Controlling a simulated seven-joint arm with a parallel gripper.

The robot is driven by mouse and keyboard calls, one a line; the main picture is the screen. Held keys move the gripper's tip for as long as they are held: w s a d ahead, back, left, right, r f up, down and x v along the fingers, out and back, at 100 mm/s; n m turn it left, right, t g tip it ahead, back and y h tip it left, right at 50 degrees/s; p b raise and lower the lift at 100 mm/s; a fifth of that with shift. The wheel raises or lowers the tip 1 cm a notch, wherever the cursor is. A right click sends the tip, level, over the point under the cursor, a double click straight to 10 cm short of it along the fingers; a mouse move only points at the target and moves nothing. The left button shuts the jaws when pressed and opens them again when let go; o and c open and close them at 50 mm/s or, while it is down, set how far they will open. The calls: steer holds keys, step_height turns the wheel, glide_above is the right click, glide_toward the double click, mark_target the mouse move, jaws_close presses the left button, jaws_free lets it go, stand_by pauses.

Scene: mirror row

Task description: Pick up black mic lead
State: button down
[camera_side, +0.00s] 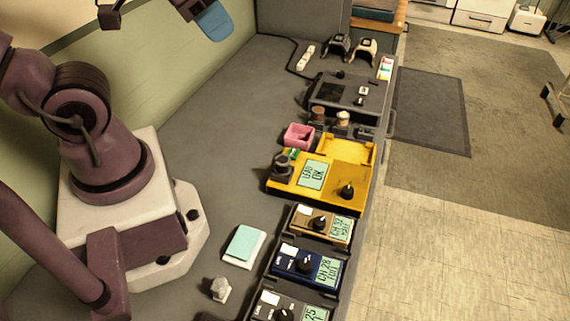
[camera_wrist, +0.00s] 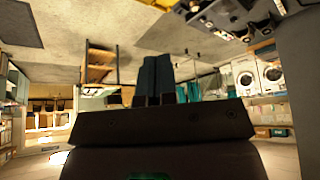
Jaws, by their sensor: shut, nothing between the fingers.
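My gripper (camera_wrist: 152,80) shows in the wrist view with its two dark blue fingers together and nothing between them. It points out over the room, and no work object is near its tips. A dark rounded piece (camera_side: 282,167) sits at the left end of the yellow tester (camera_side: 345,176), whose screen reads "LEAD OK".
A brown pack (camera_side: 308,222), a blue pack (camera_side: 292,262) and a dark pack (camera_side: 268,303) line the front right. A pink box (camera_side: 298,136), a black console (camera_side: 342,92), a teal-topped pad (camera_side: 244,245) and a pale knob (camera_side: 220,289) also stand there. The bench's middle left is clear.

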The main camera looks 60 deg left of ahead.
stand_by(0.3)
steer(key=c, duration=0.7)
jaws_free()
steer(key=shift+o, duration=0.2)
steer(key=m+g, duration=0.6)
steer(key=m, duration=1.2)
glide_above(283, 159)
step_height(283, 159, down, 18)
steer(key=f, duration=0.6)
steer(key=shift+w+d+f, duration=0.2)
steer(key=shift+w+f, duration=0.15)
steer(key=shift+f, duration=0.05)
steer(key=shift+s+a+f, duration=0.1)
steer(key=shift+s+f, duration=0.1)
steer(key=shift+f, duration=1.15)
steer(key=shift+s+a+f, duration=0.1)
steer(key=shift+s+f, duration=0.05)
steer(key=shift+f, duration=1.2)
